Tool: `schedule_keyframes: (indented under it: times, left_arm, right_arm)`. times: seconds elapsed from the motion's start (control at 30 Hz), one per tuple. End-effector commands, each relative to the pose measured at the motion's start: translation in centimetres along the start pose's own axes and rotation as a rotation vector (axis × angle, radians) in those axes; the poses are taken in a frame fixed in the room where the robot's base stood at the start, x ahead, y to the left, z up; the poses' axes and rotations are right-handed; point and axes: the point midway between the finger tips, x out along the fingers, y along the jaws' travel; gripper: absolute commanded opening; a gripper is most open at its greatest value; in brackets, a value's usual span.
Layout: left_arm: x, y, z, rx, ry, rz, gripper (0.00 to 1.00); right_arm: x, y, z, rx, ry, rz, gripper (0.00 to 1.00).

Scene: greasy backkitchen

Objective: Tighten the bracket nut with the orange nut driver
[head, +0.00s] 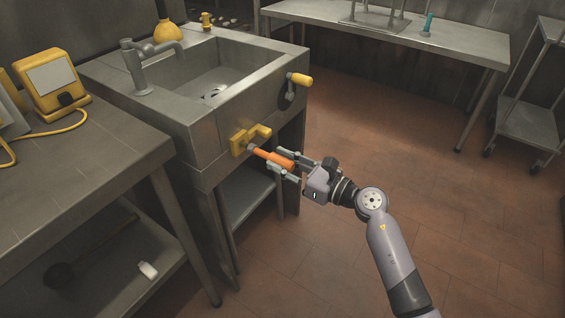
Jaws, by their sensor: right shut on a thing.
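The orange nut driver (281,160) is held level in front of the sink unit. My right gripper (283,165) is shut on its orange handle. The shaft's tip is at or very near the bracket's lower part. The nut itself cannot be made out, so I cannot tell whether the tip is seated on it. My left gripper is not in view.
The metal sink (215,85) has a tap (140,65) on its left side. Another yellow-handled fitting (299,79) sticks out from its front, right of the bracket. A steel table (90,150) with a yellow device (52,84) stands at left. The tiled floor (400,150) at right is clear.

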Motion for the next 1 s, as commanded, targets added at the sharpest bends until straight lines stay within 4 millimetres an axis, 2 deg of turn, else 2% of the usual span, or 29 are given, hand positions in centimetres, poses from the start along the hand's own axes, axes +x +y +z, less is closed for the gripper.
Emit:
schedule_keyframes:
  times: [0.6,1.0]
  left_arm:
    - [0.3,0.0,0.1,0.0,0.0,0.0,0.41]
    - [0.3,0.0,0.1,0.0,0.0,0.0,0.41]
  right_arm:
    - [1.8,0.0,0.0,0.0,-0.001,0.0,0.0]
    - [2.0,0.0,0.0,0.001,0.0,0.0,0.0]
